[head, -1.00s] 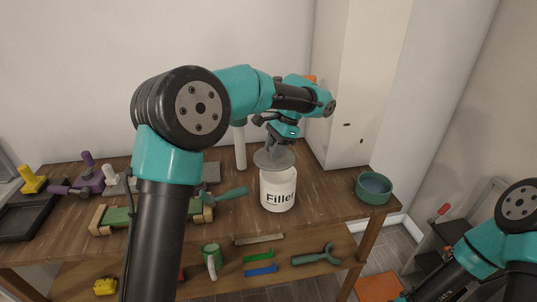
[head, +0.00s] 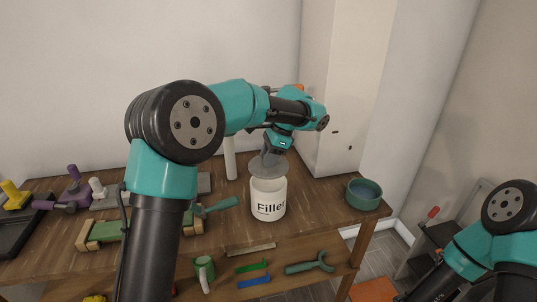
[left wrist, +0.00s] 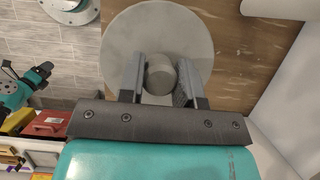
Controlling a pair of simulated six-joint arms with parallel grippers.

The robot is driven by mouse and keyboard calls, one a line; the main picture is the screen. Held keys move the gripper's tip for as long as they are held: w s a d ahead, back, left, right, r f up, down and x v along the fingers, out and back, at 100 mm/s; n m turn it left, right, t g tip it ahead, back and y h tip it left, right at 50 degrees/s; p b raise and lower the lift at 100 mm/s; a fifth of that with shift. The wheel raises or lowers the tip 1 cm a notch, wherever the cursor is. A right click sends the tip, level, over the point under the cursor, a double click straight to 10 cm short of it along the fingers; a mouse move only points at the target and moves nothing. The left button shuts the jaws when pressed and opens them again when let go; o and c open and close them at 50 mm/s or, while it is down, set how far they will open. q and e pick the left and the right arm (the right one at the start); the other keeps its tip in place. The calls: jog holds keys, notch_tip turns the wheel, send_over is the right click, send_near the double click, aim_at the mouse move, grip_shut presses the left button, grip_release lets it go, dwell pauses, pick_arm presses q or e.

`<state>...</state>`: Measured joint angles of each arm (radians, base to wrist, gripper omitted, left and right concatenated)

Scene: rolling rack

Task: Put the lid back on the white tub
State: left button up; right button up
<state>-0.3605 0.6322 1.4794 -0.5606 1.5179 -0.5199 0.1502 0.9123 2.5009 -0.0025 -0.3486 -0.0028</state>
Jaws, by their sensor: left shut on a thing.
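The white tub (head: 268,204), labelled "Filler", stands upright on the wooden rack top. The grey round lid (head: 256,168) is at the tub's mouth and hides part of its opening. I cannot tell whether the lid touches the rim. My left gripper (head: 272,157) is above the tub, shut on the lid's knob. In the left wrist view the gripper (left wrist: 160,80) has one finger on each side of the round knob, with the lid's pale disc (left wrist: 190,35) beyond. My right gripper is out of view; only part of that arm shows at the lower right.
A teal bowl (head: 363,194) stands to the right of the tub. A white cylinder (head: 230,160) is behind it, left. A green-handled tool (head: 218,206) lies just left of it.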

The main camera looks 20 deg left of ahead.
pick_arm(q)
jog(key=shift+f, duration=2.65)
jog(key=shift+f, duration=0.15)
dwell(0.5)
jog(key=o, duration=1)
jog(key=shift+o, duration=0.4)
jog(key=o, duration=0.4)
jog(key=shift+r, duration=3.55)
